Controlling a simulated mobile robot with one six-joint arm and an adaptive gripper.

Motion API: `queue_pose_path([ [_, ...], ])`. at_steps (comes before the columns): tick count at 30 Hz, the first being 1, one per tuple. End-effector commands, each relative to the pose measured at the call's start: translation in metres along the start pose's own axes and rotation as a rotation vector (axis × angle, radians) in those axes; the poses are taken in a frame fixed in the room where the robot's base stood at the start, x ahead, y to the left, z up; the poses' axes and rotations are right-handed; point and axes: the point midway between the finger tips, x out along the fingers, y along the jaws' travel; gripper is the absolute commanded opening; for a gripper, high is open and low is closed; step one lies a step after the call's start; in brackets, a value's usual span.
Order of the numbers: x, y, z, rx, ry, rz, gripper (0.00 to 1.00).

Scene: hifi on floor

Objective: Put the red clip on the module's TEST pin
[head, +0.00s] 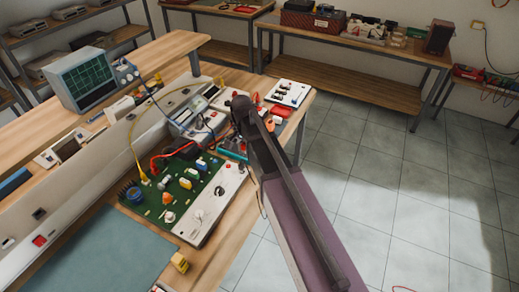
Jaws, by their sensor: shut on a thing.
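The module (222,190) lies on the bench, a green circuit board with a pale control panel along its right side. Several coloured parts and knobs stand on it. My gripper (188,150) is a dark shape low over the far edge of the board, below the bend of my arm. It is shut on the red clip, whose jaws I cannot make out. A red lead (166,156) arches beside it at the board's far left. The TEST pin cannot be picked out at this size, and I cannot tell whether the clip touches it.
A yellow lead (133,137) loops down to the board's far left. Meters and a white box (288,93) stand beyond the module. An oscilloscope (85,78) sits on the raised shelf. A green mat (105,255) and a small yellow block (180,262) lie nearer. Tiled floor is open at right.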

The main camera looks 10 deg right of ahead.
Motion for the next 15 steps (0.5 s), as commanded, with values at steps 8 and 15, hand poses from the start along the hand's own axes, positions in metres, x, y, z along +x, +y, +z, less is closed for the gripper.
queue_pose_path([
  [8, 0.008, -0.051, 0.022, -0.003, 0.0, 0.002, 0.0],
  [15, 0.009, -0.062, 0.029, 0.0, 0.0, 0.002, 0.0],
])
